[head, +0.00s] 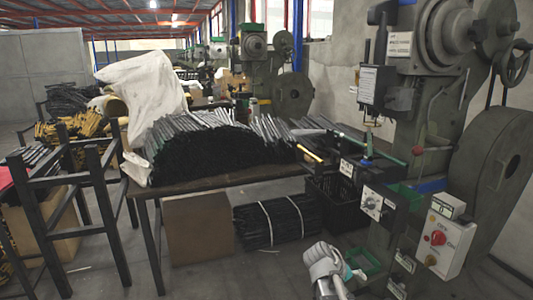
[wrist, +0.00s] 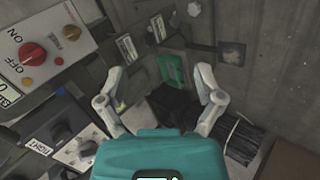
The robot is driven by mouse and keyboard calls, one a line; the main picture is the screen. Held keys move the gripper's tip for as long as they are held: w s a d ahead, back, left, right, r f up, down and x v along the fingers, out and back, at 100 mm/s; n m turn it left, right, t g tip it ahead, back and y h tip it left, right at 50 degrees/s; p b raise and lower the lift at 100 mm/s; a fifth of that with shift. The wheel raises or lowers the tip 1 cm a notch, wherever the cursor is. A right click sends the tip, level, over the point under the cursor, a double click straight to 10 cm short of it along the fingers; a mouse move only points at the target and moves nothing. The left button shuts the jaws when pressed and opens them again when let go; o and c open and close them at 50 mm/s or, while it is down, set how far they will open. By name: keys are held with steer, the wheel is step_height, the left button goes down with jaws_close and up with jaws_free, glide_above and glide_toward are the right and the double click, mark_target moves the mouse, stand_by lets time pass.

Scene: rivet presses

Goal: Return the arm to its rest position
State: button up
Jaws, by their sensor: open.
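My gripper (wrist: 159,80) shows in the wrist view with its two grey fingers spread wide and nothing between them. Beyond the fingers are a green tray (wrist: 172,71) and a dark crate. The fingers cannot be made out clearly in the head view.
A control box (head: 443,240) with a red knob is on the press at right; the box also shows close in the wrist view (wrist: 45,45). A table (head: 222,181) bears stacked dark rods (head: 200,150). Bundled rods (head: 278,220) lie below. Grey floor is open in front.

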steer(key=s+a+f+m+g+y, duration=0.15)
steer(key=s+a+f+y, duration=0.25)
steer(key=s+a+y, duration=0.55)
step_height(320, 180, up, 31)
steer(key=p, duration=3.2)
steer(key=shift+s+a+r+h, duration=0.2)
steer(key=shift+s+a+h, duration=0.1)
steer(key=shift+h, duration=0.15)
steer(key=shift+d+n+g, duration=0.15)
steer(key=shift+n+g, duration=0.1)
